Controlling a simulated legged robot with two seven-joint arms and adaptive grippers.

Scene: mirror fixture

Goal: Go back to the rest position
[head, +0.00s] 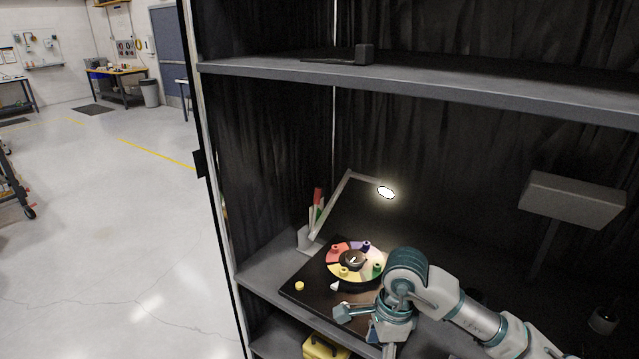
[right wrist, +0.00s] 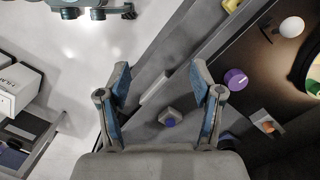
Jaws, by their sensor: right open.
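My right arm comes in from the lower right of the head view, over the shelf. My right gripper (head: 365,332) is at the near edge of the dark board, low in the picture, partly hidden by its own links. In the right wrist view the right gripper (right wrist: 161,82) has its two blue-lined fingers wide apart with nothing between them. My left gripper does not show in the head view. Teal and grey parts at the top left of the right wrist view look like my own body; no jaws can be made out.
A dark board (head: 291,287) with a coloured disc (head: 336,248) lies on the lower shelf (head: 262,271), beside my right arm. A lit lamp (head: 386,192) stands behind. The upper shelf (head: 450,84) spans above. A yellow case (head: 322,347) sits below. Open floor (head: 120,220) lies left.

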